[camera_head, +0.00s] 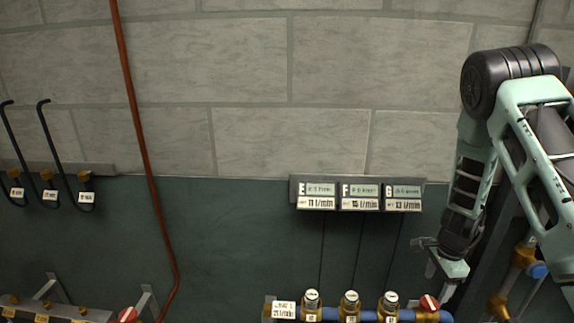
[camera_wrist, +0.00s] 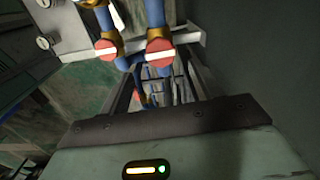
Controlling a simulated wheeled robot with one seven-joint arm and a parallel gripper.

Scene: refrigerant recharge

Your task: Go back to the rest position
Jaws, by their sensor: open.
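My gripper (camera_head: 440,272) hangs down at the right of the head view, at the end of my raised and bent arm. It is below and right of the display panel and just above the right end of the blue pipe (camera_head: 330,315). Its jaws are open and I see nothing held.
Three displays, E (camera_head: 316,190), F (camera_head: 359,191) and G (camera_head: 403,192), are on the wall. Brass valves (camera_head: 350,304) and a red handle (camera_head: 430,303) sit below. Black hooked tubes (camera_head: 60,140) and a red-brown hose (camera_head: 140,140) are left. The middle wall is clear.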

